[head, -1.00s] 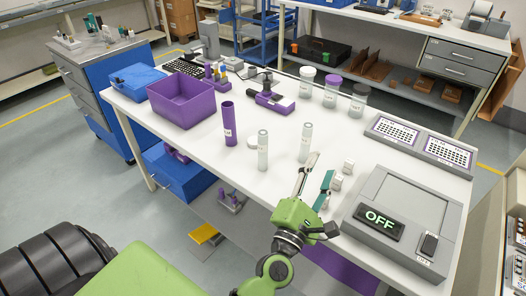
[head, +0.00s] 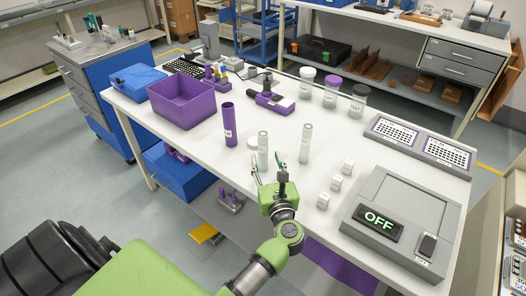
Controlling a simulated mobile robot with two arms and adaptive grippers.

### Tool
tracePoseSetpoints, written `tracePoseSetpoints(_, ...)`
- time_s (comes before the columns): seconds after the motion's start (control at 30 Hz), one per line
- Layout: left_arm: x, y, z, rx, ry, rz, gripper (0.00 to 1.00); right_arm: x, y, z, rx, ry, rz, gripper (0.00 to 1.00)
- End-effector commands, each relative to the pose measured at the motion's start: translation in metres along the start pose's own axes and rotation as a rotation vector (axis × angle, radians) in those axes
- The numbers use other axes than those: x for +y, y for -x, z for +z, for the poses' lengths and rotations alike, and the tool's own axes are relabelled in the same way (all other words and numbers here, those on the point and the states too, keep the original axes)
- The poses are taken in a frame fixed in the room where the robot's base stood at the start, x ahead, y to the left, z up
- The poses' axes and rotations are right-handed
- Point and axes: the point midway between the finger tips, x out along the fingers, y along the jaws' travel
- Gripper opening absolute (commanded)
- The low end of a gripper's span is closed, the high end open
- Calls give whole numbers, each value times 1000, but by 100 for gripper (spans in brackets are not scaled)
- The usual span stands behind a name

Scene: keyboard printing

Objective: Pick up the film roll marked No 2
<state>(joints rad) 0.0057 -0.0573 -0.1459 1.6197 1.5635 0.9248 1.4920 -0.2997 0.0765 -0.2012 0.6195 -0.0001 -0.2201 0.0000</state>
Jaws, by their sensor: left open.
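The labels are too small for me to read, so I cannot tell which is No 2. My left gripper (head: 267,168) is open at the table's front edge, its fingers spread just in front of the left roll. It seems to hold nothing. My right gripper is not in view.
Several small white blocks (head: 335,183) and a grey device reading OFF (head: 379,219) stand to the right. A purple bin (head: 183,112) and blue box (head: 136,78) are at the left. Lidded jars (head: 331,91) stand behind. The table between the right roll and the blocks is clear.

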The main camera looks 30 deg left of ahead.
Motion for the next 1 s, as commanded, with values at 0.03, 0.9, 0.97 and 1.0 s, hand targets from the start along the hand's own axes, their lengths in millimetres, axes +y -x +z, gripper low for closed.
tracePoseSetpoints(0.03, 0, -3, 0, -1, 0, 0, 42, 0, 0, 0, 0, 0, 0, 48)
tracePoseSetpoints(0.9, 0, -59, 0, 0, -1, -1, 0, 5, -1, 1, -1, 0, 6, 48)
tracePoseSetpoints(0.97, 0, -59, 0, 0, -1, -1, 0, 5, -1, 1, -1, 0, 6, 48)
tracePoseSetpoints(1.0, 0, -59, 0, 0, -1, -1, 0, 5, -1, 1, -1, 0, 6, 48)
